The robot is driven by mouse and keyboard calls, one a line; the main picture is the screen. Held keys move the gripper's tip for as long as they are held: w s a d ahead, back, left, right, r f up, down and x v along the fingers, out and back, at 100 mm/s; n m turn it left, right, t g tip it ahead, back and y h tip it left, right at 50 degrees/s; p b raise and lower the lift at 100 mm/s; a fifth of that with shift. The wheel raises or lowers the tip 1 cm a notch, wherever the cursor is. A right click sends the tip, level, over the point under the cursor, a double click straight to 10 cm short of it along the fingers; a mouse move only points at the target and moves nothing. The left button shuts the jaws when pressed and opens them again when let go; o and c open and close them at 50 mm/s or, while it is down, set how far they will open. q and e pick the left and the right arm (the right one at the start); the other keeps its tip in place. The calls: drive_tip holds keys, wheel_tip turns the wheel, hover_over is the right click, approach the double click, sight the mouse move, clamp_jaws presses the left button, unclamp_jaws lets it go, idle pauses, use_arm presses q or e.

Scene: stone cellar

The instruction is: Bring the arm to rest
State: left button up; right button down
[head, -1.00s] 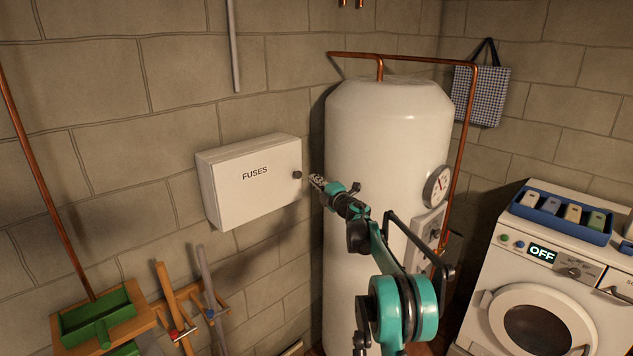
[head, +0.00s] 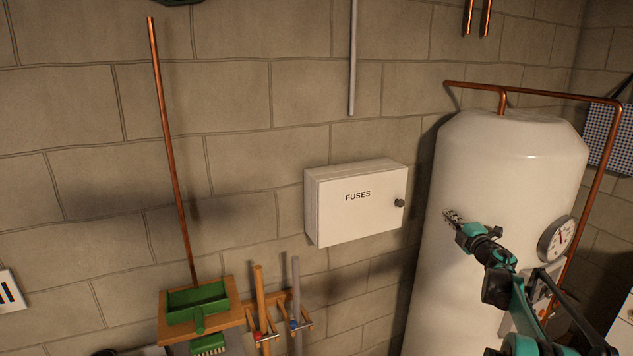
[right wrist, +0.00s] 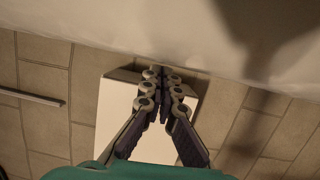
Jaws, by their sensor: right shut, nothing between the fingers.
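My right gripper (head: 453,219) is in front of the white boiler tank (head: 490,170) in the head view, to the right of the fuse box and apart from its knob. Its fingers are shut and empty. In the right wrist view the fingers (right wrist: 163,75) come together at their tips, with the white fuse box (right wrist: 112,110) behind them and the pale tank (right wrist: 170,30) across the top. The right arm, teal and black, reaches in from the lower right in the head view. My left gripper does not show.
The fuse box (head: 345,222) is closed on the wall. A green dustpan (head: 198,302) and tool handles (head: 262,300) hang at the lower left. The wall (head: 90,190) at left is largely bare.

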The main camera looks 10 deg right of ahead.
drive_tip(key=s+a+r+m+h+b, duration=0.3)
drive_tip(key=a+r+m, duration=0.2)
drive_tip(key=r, duration=0.1)
drive_tip(key=s+a+m+g+h+b, duration=0.2)
drive_tip(key=s+a+m+h, duration=0.2)
drive_tip(key=s+a+m, duration=0.4)
drive_tip(key=s+a+f+m+g+y+b, duration=0.2)
drive_tip(key=s+a+f+g, duration=0.1)
drive_tip(key=s+a+f, duration=0.5)
drive_tip(key=s+a+f+m+g+y+b, duration=0.1)
drive_tip(key=s+a+f+g+y+b, duration=0.1)
drive_tip(key=s+a+f, duration=0.6)
drive_tip(key=s+a+f+m+g+y+b, duration=0.2)
drive_tip(key=s+a+f, duration=0.6)
drive_tip(key=s+f, duration=1)
drive_tip(key=s+g+b, duration=0.1)
drive_tip(key=s+g, duration=0.1)
drive_tip(key=s, duration=0.2)
drive_tip(key=shift+m+g, duration=0.3)
